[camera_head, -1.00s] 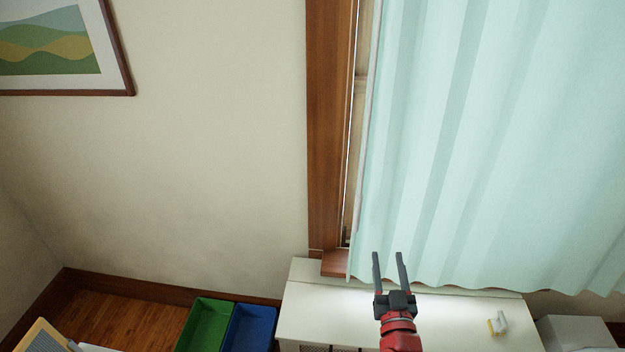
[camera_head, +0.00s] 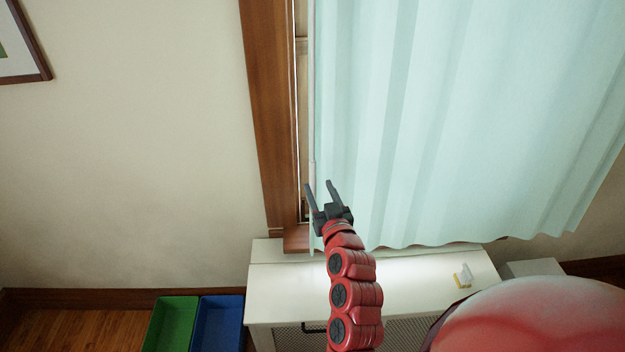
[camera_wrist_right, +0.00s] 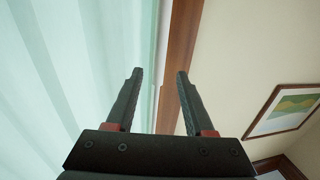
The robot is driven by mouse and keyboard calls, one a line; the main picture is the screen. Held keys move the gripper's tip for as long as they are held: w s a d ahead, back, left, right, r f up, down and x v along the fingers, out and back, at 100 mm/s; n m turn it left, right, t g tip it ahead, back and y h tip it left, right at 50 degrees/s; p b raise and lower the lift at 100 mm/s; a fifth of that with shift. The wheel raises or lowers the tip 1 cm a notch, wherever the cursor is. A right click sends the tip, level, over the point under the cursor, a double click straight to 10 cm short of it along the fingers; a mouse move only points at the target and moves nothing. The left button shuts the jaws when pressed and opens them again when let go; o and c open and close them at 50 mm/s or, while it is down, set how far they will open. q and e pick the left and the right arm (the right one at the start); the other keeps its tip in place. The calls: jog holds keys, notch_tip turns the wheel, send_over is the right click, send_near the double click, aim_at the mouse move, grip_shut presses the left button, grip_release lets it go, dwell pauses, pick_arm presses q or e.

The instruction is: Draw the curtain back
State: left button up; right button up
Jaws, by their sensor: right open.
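The pale mint curtain (camera_head: 440,120) hangs in folds across the window, and its left edge lies just inside the brown wooden window frame (camera_head: 268,120). My right gripper (camera_head: 321,186) is open, in front of the lower part of that left edge. In the right wrist view the open fingers (camera_wrist_right: 158,75) point up, with the curtain (camera_wrist_right: 75,70) on the left and the frame (camera_wrist_right: 181,60) between and behind the fingers. The curtain's edge shows near the left finger. I see no cloth clearly gripped. My left gripper is not in view.
A white cabinet (camera_head: 400,300) stands below the window, with a small white and yellow item (camera_head: 463,276) on top. Green (camera_head: 172,322) and blue (camera_head: 220,322) bins stand on the floor to its left. A framed picture (camera_head: 22,45) hangs on the left wall.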

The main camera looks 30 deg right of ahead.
aim_at(314, 174)
jog(key=p+x, duration=0.1)
jog(key=x, duration=0.5)
jog(key=shift+w+r+p, duration=0.15)
jog(key=shift+r+p, duration=0.05)
jog(key=shift+p, duration=0.2)
jog(key=shift+w+d+f, duration=0.15)
jog(key=shift+w, duration=0.25)
grip_shut()
dwell(0.7)
